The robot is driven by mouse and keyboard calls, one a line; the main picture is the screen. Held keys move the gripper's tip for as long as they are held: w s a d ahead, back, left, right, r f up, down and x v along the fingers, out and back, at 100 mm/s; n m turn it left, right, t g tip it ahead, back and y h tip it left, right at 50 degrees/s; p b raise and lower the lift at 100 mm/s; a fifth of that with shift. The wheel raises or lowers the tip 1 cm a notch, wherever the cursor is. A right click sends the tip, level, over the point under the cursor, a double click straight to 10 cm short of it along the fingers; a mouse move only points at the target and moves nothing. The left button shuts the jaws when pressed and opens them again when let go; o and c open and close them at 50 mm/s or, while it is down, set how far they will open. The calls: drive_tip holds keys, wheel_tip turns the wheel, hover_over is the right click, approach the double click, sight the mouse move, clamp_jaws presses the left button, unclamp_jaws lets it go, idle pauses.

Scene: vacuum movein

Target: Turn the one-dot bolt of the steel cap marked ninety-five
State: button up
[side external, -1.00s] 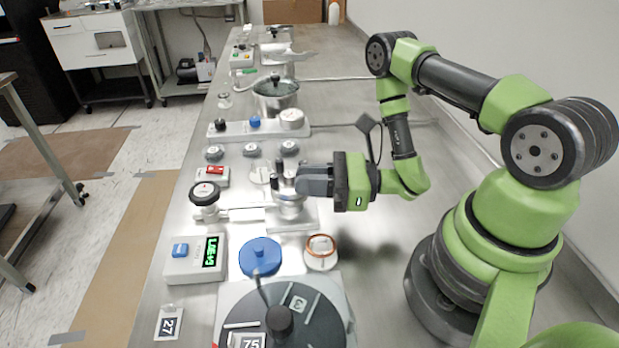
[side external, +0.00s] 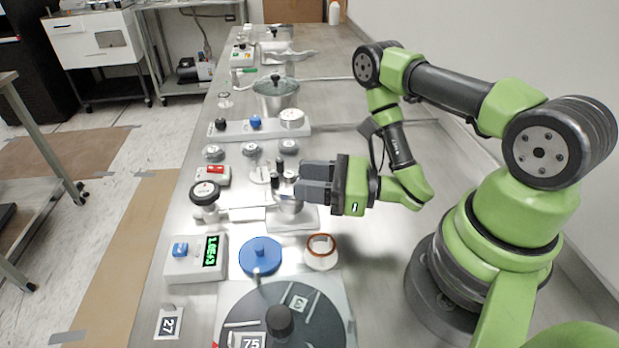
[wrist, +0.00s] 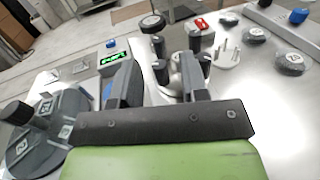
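The steel cap (side external: 288,203) sits on a chamber port in the middle of the bench. Several upright bolts with black tops stand on it; they also show in the wrist view, one at the left of the cap (wrist: 161,73). The ninety-five mark and the dots cannot be read, so I cannot tell which bolt has one dot. My gripper (side external: 299,181) is level at the right side of the cap, with its fingers apart. In the wrist view my gripper (wrist: 158,66) has the left bolt showing between its fingers; contact cannot be told.
A black-knobbed valve (side external: 205,193) stands left of the cap. A gauge box (side external: 183,265), a blue cap (side external: 260,256) and a ringed white flange (side external: 321,258) lie nearer. A large dark lid (side external: 300,320) is in front. A glass-lidded pot (side external: 275,105) stands behind.

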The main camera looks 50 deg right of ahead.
drive_tip(key=shift+v, duration=4.9)
drive_tip(key=shift+c, duration=0.2)
